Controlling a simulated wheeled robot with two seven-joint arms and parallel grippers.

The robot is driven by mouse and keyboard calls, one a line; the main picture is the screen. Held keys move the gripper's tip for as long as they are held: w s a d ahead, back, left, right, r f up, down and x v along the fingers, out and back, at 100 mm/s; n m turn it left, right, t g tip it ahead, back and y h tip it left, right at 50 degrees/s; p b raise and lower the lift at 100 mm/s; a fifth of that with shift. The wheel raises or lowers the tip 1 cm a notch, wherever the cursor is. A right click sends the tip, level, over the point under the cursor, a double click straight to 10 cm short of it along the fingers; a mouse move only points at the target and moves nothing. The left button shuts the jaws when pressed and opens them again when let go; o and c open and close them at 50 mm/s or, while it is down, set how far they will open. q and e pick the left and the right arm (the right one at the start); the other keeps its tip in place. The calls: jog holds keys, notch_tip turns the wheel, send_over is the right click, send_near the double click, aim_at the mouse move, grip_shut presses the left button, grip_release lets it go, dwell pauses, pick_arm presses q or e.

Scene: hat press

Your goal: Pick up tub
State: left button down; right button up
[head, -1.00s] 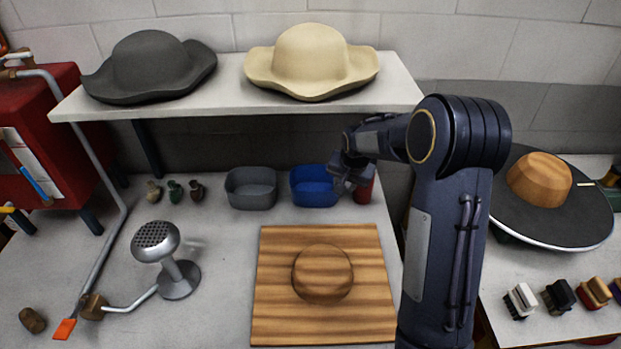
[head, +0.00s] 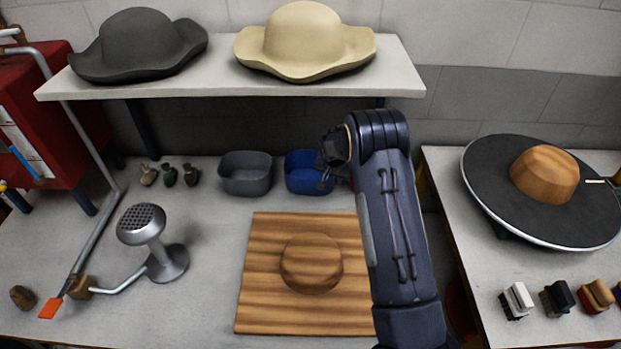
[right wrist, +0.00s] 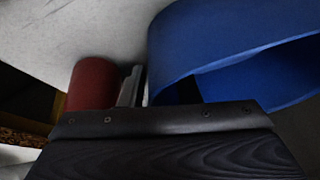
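A blue tub (head: 303,176) stands at the back of the table under the shelf. A grey tub (head: 246,173) stands left of it. My right gripper (head: 325,179) is at the right side of the blue tub, overlapping its rim in the head view. In the right wrist view the blue tub (right wrist: 215,50) fills the upper right. One narrow finger shows between it and a red cylinder (right wrist: 91,84). The other finger is hidden, so I cannot tell the gap or whether it grips the wall. My left gripper is not in view.
A shelf (head: 230,84) with a dark hat and a cream hat hangs above the tubs. A wooden board (head: 255,300) with a round block lies in front. A steamer head (head: 141,224) stands at left. A black hat (head: 487,195) is on the right table.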

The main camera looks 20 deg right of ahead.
jog(key=shift+c, duration=0.4)
grip_shut()
jog(key=shift+r, duration=0.15)
